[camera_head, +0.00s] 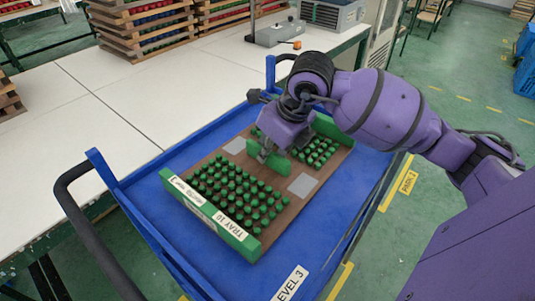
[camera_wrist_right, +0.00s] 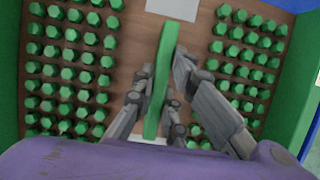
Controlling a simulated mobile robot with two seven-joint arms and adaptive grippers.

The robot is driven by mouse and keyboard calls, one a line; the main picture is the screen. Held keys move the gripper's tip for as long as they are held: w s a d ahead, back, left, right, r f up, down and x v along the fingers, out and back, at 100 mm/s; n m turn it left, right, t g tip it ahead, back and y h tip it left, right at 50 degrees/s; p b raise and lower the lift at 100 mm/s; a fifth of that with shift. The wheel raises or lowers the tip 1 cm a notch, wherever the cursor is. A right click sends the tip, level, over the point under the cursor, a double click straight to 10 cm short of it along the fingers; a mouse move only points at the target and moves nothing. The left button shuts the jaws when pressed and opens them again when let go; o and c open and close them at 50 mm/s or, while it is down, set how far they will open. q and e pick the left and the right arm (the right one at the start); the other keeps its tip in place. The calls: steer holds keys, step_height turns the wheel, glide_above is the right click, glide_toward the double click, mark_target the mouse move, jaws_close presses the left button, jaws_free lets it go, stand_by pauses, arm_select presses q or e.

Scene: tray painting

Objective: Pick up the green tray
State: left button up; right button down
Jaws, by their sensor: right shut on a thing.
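The green tray (camera_head: 282,212) is a brown board with green end walls, a green middle handle and rows of green pegs. It lies on the blue cart and its label reads "TRAY 10". My right gripper (camera_head: 268,153) is over the tray's middle, shut on the upright green handle. In the right wrist view my right gripper (camera_wrist_right: 161,88) has its grey fingers on both sides of the handle (camera_wrist_right: 163,75). Pegs stand in rows to the left and right. My left gripper is not in view.
The blue cart (camera_head: 300,262) has raised rims, a dark push handle (camera_head: 88,235) and a "LEVEL 3" label. A white table (camera_head: 110,115) stands beside it with stacked wooden trays (camera_head: 145,32) and a grey device (camera_head: 275,34) at the back. Green floor is open at right.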

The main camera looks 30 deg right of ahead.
steer(key=shift+w+r, duration=0.15)
steer(key=shift+r, duration=0.65)
steer(key=v, duration=0.2)
steer(key=s+v, duration=0.1)
steer(key=v, duration=0.5)
steer(key=shift+s+d+f, duration=0.15)
steer(key=shift+s+d, duration=0.1)
steer(key=shift+s, duration=0.15)
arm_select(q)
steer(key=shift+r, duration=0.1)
arm_select(e)
steer(key=s+d+r, duration=0.2)
steer(key=s+r, duration=0.2)
steer(key=s, duration=0.5)
steer(key=shift+d, duration=0.2)
steer(key=shift+r, duration=0.2)
